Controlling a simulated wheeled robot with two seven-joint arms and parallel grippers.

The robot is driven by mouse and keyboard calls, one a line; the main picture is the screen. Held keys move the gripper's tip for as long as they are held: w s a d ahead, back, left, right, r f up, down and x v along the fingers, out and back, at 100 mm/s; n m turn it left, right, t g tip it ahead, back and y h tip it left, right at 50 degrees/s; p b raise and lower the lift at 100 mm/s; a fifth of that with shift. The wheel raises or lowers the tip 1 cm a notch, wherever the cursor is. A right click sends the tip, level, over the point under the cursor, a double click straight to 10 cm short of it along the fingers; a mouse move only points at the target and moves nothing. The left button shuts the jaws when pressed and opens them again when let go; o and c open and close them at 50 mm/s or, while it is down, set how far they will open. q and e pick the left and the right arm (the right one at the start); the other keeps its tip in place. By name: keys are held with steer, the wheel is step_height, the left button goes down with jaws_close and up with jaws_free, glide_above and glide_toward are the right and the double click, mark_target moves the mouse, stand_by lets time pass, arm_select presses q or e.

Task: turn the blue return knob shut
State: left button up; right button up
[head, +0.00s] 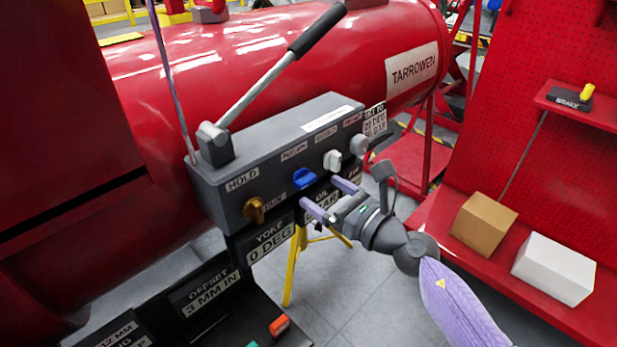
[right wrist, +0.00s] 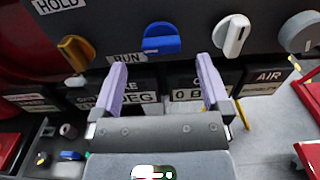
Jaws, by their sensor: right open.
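The blue return knob (head: 304,179) is on the front face of the grey control box (head: 225,190), between an amber knob (head: 254,210) and a white knob (head: 332,160). In the right wrist view the blue knob (right wrist: 161,38) lies ahead of the gap between my fingers, its bar roughly level. My right gripper (head: 332,199) is open and empty, just below and in front of the blue knob, apart from it. In the right wrist view its two lilac fingers (right wrist: 161,85) are spread wide. My left gripper is not in view.
A grey knob (right wrist: 301,32) sits right of the white one. A lever (head: 270,80) rises from the box top. Black readout plates (head: 268,242) hang below the box. A red shelf at right holds a brown box (head: 483,223) and a white box (head: 553,268).

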mark_target(309, 184)
steer(key=x, duration=0.2)
steer(key=b+x, duration=0.1)
steer(key=x, duration=0.1)
steer(key=shift+w+a+f, duration=0.2)
steer(key=shift+w, duration=0.05)
steer(key=shift+w+a, duration=0.25)
steer(key=shift+r, duration=0.1)
steer(key=c, duration=1.3)
